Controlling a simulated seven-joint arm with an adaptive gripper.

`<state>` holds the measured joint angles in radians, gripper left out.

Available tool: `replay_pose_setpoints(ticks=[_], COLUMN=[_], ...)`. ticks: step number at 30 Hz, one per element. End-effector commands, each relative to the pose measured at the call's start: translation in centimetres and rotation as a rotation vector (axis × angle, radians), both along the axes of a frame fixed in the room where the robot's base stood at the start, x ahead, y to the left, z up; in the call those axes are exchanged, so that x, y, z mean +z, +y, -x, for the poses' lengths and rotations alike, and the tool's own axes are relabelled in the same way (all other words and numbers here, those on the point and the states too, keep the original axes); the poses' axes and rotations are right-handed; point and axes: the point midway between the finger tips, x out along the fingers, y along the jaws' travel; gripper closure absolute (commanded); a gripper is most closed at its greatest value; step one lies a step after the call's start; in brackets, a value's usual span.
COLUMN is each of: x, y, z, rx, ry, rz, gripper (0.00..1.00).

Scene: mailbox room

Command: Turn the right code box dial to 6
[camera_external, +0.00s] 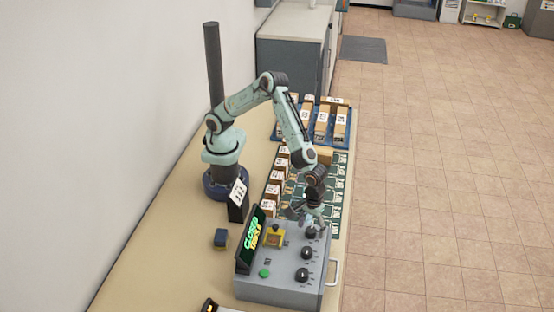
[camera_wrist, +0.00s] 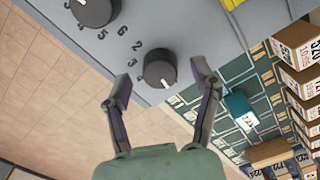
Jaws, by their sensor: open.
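The grey code box (camera_external: 280,278) stands at the near end of the counter, its tilted screen (camera_external: 251,238) showing green "CLOSED". Black dials line its right side: a far dial (camera_external: 311,233), a middle dial (camera_external: 307,253) and a near dial (camera_external: 302,275). My gripper (camera_external: 314,217) is over the far dial, pointing down. In the wrist view my open gripper (camera_wrist: 161,78) has its fingers on either side of a black dial (camera_wrist: 160,66), with visible gaps. That dial's white mark points toward the bottom of the picture. Numerals show beside it. Another dial (camera_wrist: 94,9) is partly cut off.
A yellow part (camera_external: 273,236) and a green button (camera_external: 264,273) sit on the box. A silver handle (camera_external: 334,272) sticks out at its right side. Labelled parcels (camera_wrist: 298,85) stand on a green gridded mat (camera_external: 338,190) just beyond.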

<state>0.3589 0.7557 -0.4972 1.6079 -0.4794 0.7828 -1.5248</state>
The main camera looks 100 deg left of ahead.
Motion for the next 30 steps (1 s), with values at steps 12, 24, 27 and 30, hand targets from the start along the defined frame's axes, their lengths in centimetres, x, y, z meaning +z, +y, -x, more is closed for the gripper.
replay_pose_setpoints(ticks=[12,24,27,30], x=[8.8,11.2,11.2,11.2], y=[-0.1,0.0,0.0,0.0], z=[0.0,0.0,0.0,0.0], rx=[0.000,0.000,0.000,0.000], ry=[-0.004,0.001,0.001,0.001], rz=[0.002,0.000,0.000,0.000], gripper=[0.38,0.38,0.38,0.38])
